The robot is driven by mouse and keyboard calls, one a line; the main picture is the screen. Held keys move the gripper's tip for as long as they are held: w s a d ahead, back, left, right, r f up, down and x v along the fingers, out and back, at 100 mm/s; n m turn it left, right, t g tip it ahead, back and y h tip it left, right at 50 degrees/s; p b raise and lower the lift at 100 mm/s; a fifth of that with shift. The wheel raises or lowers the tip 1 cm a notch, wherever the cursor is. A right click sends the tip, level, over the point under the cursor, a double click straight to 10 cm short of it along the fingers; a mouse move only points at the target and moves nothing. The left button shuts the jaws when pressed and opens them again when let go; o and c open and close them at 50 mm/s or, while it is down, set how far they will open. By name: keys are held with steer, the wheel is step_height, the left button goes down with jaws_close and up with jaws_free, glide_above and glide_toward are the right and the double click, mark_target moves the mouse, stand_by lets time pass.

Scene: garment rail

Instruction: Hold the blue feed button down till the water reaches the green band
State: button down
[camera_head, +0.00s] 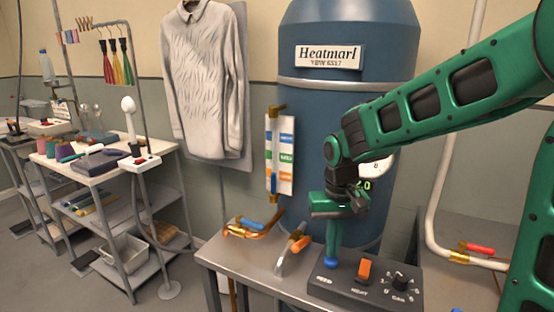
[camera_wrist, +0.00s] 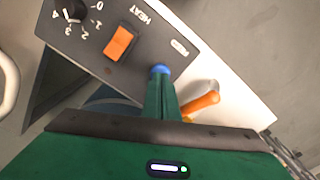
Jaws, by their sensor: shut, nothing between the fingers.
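The blue feed button (camera_head: 330,264) is on the dark control box (camera_head: 390,291), beside the FEED label. My gripper (camera_head: 333,256) is shut and empty, pointing straight down with its green fingertips right at the button. In the wrist view the button (camera_wrist: 160,69) shows just past the fingertips (camera_wrist: 161,84). They seem to touch it; I cannot tell how far it is pressed. The sight glass (camera_head: 270,155) with brass fittings stands on the blue boiler's left side. Its card carries a blue band, a green band (camera_head: 287,157) and an orange band. The water level is too small to tell.
The orange heat switch (camera_head: 365,269) and a black knob (camera_head: 400,281) sit close right of the button. The boiler (camera_head: 345,100) rises behind.

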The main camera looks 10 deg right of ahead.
steer(key=shift+f, duration=0.2)
steer(key=shift+f, duration=0.7)
stand_by(4.3)
steer(key=shift+r, duration=0.1)
step_height(320, 180, up, 10)
stand_by(0.8)
